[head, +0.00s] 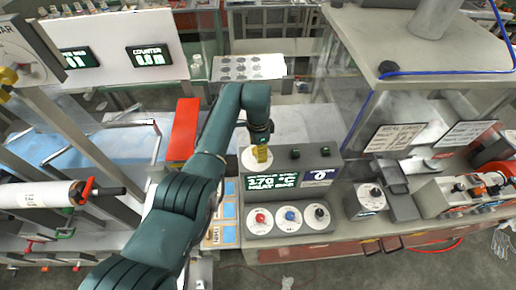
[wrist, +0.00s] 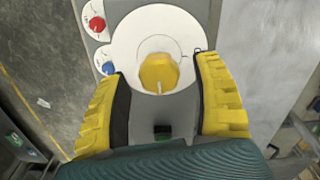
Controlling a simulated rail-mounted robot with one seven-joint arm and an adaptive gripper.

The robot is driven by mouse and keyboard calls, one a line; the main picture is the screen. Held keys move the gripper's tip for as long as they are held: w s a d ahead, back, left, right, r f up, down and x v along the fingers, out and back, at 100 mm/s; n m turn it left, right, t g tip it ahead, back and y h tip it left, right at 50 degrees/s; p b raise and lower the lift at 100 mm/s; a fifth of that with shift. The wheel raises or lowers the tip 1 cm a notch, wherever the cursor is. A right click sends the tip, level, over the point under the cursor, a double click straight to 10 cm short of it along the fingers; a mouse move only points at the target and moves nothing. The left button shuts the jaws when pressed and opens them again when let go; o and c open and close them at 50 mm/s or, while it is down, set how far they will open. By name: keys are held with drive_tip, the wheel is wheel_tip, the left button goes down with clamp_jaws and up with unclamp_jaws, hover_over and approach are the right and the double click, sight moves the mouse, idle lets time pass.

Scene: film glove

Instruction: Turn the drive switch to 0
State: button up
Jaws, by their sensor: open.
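A yellow knob (wrist: 158,72) on a round white dial (wrist: 124,42) shows in the wrist view, likely the drive switch. A pale pointer line on the knob points toward the bottom of the picture. I cannot read any marks on the dial. My gripper (wrist: 160,64) is open, with one yellow-padded finger on each side of the knob. Gaps show between the fingers and the knob. In the head view my gripper (head: 261,148) hangs over the upper left of the grey control box (head: 322,180), hiding much of the dial (head: 248,162) there.
The box has a 170 °C display (head: 272,181) and a smaller display (head: 320,177). Below are red (head: 261,218), blue (head: 290,216) and black (head: 320,213) knobs. Another dial box (head: 366,201) and grey levers (head: 397,190) stand to the right. A red panel (head: 184,129) is left.

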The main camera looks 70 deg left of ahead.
drive_tip(key=shift+f, duration=0.1)
drive_tip(key=c, duration=1.2)
